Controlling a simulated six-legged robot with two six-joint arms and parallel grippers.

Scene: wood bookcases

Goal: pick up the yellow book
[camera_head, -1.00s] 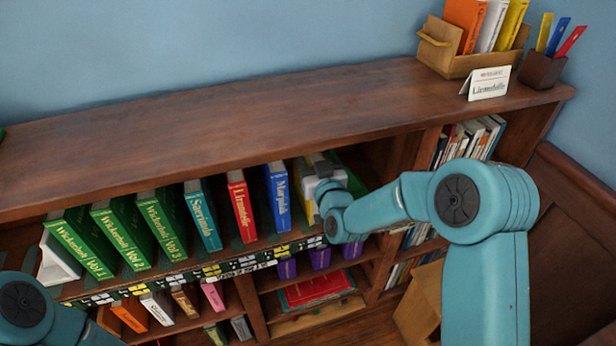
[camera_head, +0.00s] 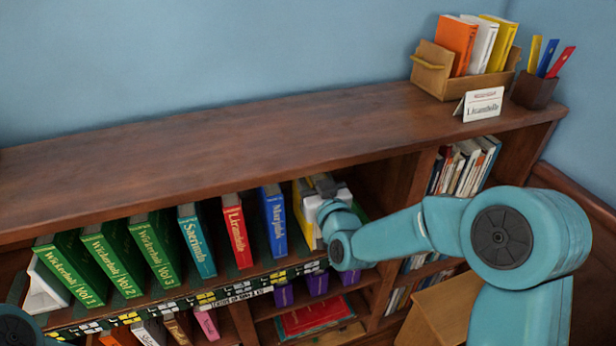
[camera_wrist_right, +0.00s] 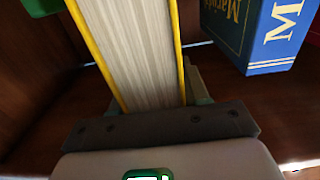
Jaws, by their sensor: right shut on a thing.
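The yellow book (camera_head: 303,214) stands upright on the upper shelf, to the right of the blue book (camera_head: 273,223). My right gripper (camera_head: 322,192) is shut on it and partly hides it in the head view. In the right wrist view the yellow book (camera_wrist_right: 133,50) shows its white page edges between two yellow covers, in front of the gripper's dark palm. I cannot tell whether its lower edge touches the shelf. My left gripper is out of view; only a piece of my left arm shows at the lower left.
A red book (camera_head: 236,232), a teal book (camera_head: 197,240) and several green volumes (camera_head: 113,260) stand further left. The shelf board overhangs the books. A wooden box (camera_head: 431,70) of books, a card (camera_head: 479,104) and a pen cup (camera_head: 533,91) sit on the bookcase top, which is otherwise clear.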

